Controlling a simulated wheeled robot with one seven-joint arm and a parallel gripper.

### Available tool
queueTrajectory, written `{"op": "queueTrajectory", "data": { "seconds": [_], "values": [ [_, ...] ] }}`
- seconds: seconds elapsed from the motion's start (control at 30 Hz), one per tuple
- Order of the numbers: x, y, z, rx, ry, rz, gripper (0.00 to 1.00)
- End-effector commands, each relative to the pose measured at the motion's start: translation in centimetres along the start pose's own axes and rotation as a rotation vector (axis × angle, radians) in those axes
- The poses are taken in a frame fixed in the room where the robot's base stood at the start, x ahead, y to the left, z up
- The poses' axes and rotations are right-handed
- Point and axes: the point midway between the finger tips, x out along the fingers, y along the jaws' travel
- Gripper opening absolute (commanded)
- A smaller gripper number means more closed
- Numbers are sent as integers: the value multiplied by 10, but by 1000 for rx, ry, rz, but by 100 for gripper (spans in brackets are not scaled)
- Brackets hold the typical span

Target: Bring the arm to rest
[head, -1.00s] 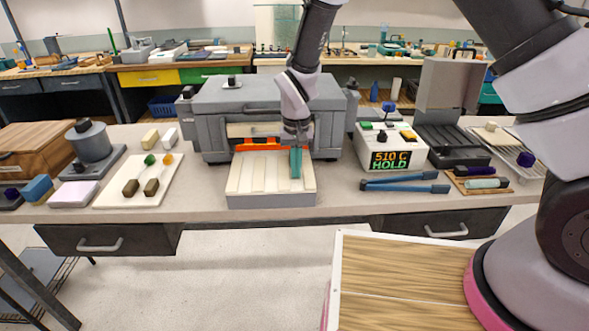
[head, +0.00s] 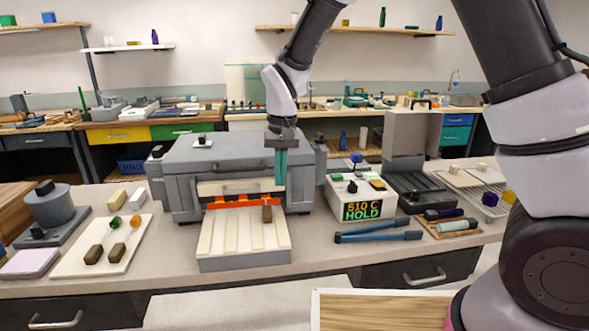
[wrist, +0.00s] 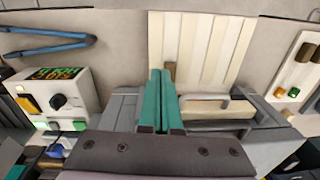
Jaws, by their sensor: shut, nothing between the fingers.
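My gripper (head: 281,168) is shut and empty, its teal fingers together and pointing down. It hangs in front of the grey kiln (head: 235,160), above the cream grooved rest (head: 243,236). A brown block (head: 267,214) sits at the back of the rest, just below the fingertips in the head view. In the wrist view the fingers (wrist: 160,82) point toward the grooved rest (wrist: 205,45), and the brown block (wrist: 170,72) shows partly beside their tips. An orange-red glow (head: 240,200) shows at the kiln's low front opening.
A controller (head: 362,197) reading "510 C HOLD" stands right of the kiln. Blue tongs (head: 378,232) lie before it. A wire rack (head: 490,188) stands at the right. Space above the bench is open.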

Motion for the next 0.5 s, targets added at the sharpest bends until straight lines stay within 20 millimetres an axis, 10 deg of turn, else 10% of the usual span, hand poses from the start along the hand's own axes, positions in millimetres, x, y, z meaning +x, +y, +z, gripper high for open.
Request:
{"op": "queueTrajectory", "data": {
  "seconds": [0.23, 0.5],
  "values": [
    [-115, 102, -1, 162, 117, -127, 0],
    [-204, 202, 48, 308, 284, -204, 0]
  ]
}}
